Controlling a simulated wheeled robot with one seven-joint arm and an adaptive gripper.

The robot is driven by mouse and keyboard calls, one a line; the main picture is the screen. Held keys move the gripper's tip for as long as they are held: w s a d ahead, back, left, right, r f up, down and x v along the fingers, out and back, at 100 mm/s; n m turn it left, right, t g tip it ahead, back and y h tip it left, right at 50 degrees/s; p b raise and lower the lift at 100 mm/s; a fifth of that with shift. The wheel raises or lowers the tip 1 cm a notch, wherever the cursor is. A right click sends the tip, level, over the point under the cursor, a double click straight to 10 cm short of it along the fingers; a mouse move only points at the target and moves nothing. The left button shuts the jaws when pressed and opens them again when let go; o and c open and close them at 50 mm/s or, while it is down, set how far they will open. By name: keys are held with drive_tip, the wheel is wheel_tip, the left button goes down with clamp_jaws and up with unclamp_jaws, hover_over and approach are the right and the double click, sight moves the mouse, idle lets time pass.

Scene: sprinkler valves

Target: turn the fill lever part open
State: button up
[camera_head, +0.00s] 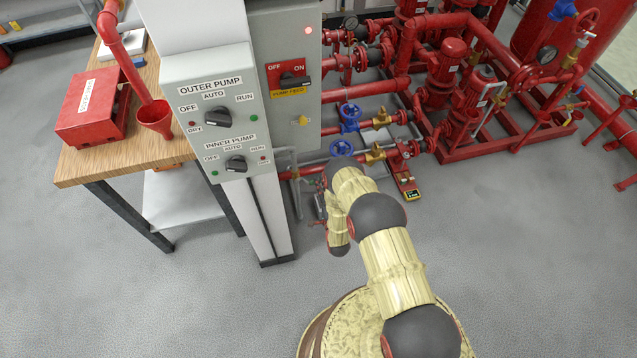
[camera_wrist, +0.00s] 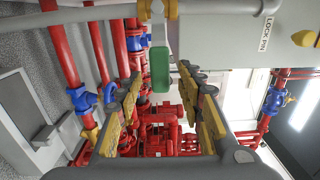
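A green block (camera_wrist: 160,68) shows in the wrist view between my fingertips; it looks like a lever's grip, but I cannot tell for sure that it is the fill lever. A pale grey pipe (camera_wrist: 190,7) runs above it. My gripper (camera_wrist: 160,80) is open, with one finger on each side of the green block and a visible gap on both sides. In the head view my gripper (camera_head: 320,205) is low beside the panel's white post, partly hidden by my arm. No lever can be made out clearly there.
A grey pump panel (camera_head: 217,145) and its white post (camera_head: 268,225) stand left of my arm. Red pipes and blue handwheels (camera_head: 350,117) lie behind. A wooden table (camera_head: 95,165) holds a red box and funnel. A box marked LOCK PIN (camera_wrist: 220,40) is near my gripper.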

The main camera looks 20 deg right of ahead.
drive_tip(key=shift+w+b, duration=0.3)
drive_tip(key=shift+w, duration=1.15)
drive_tip(key=shift+c, duration=0.8)
drive_tip(key=c, duration=0.7)
clamp_jaws()
